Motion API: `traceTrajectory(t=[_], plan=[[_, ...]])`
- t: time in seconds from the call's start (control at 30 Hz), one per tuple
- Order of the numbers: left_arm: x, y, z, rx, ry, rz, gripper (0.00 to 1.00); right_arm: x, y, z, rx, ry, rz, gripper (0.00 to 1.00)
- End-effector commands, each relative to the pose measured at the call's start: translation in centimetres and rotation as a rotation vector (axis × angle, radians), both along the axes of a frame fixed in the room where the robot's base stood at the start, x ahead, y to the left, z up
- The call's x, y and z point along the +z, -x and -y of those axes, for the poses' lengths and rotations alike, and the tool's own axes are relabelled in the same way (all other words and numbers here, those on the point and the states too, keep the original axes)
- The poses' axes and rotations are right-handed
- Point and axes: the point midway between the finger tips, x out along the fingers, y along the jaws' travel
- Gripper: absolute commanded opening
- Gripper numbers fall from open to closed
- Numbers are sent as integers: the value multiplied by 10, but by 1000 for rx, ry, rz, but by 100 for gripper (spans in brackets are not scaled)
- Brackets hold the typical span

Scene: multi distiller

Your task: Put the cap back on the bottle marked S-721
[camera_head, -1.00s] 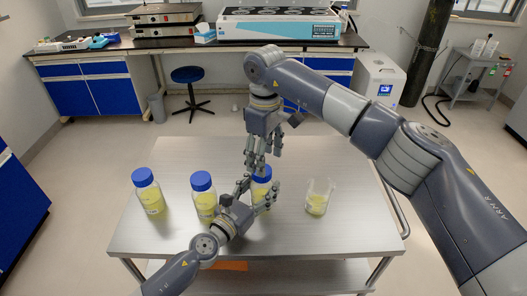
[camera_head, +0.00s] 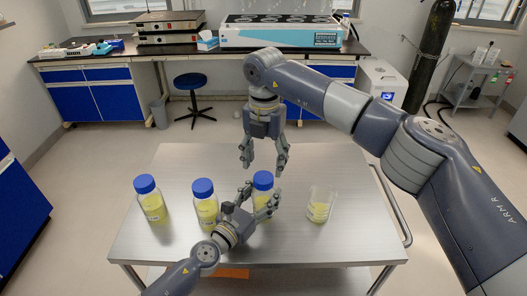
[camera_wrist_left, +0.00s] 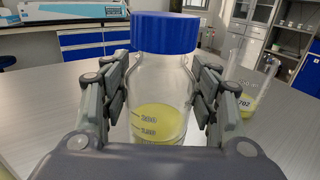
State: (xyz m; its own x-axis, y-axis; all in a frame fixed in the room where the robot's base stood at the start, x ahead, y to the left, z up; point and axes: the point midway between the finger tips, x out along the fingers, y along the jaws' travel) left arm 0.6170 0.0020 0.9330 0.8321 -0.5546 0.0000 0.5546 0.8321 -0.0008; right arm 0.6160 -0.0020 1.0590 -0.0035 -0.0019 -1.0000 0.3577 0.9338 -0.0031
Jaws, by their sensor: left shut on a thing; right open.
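A clear bottle (camera_head: 262,197) of yellow liquid stands on the metal table, third from the left. My left gripper (camera_head: 261,196) is shut around its body; the left wrist view also shows this bottle (camera_wrist_left: 162,75) between the fingers. A blue cap (camera_head: 263,180) sits level on its neck; the same cap shows in the left wrist view (camera_wrist_left: 165,32). My right gripper (camera_head: 263,163) is open and empty just above the cap. Two more blue-capped bottles stand to the left, one at the far left (camera_head: 151,203) and one in the middle (camera_head: 206,207). I cannot read S-721 on any bottle.
A glass beaker (camera_head: 320,208) with some yellow liquid stands to the right of the held bottle. The metal table (camera_head: 355,225) is bare at its right and back. A blue stool (camera_head: 190,82) and a lab bench are beyond it.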

Motion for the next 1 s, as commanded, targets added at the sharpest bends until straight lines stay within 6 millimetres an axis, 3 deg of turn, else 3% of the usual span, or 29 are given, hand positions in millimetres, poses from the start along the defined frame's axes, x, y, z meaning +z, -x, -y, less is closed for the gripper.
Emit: traceTrajectory(t=[1.0], plan=[[0, 0, 0, 1, 0, 1, 0, 14, -3, -2, 1865, -5, -2, 60]])
